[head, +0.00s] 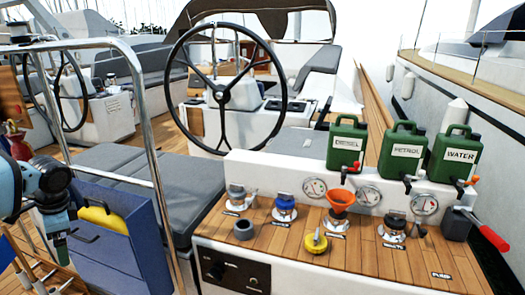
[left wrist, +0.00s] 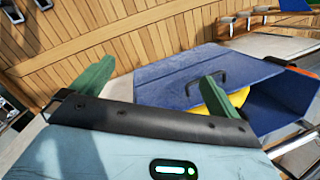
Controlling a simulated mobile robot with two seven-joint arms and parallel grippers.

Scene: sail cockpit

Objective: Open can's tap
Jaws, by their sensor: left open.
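Three green cans stand in a row on the white ledge at the right of the head view: the diesel can (head: 345,147), the petrol can (head: 402,152) and the water can (head: 453,158). Each has a small tap low on its front: a red diesel tap (head: 350,168), a dark petrol tap (head: 408,184) and a red water tap (head: 462,183). Whether any tap is open is too small to tell. My left gripper (head: 61,243) is at the far left, well apart from the cans. In the left wrist view its green fingers (left wrist: 155,88) are spread with nothing between them. My right gripper is not in view.
A wooden counter below the cans holds several deck fittings, an orange funnel (head: 341,202) and a yellow cap (head: 314,242). A blue box (head: 125,250) with a yellow object (head: 103,217) stands beside my left gripper. A metal rail (head: 160,190) and grey seat (head: 150,175) lie between gripper and counter.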

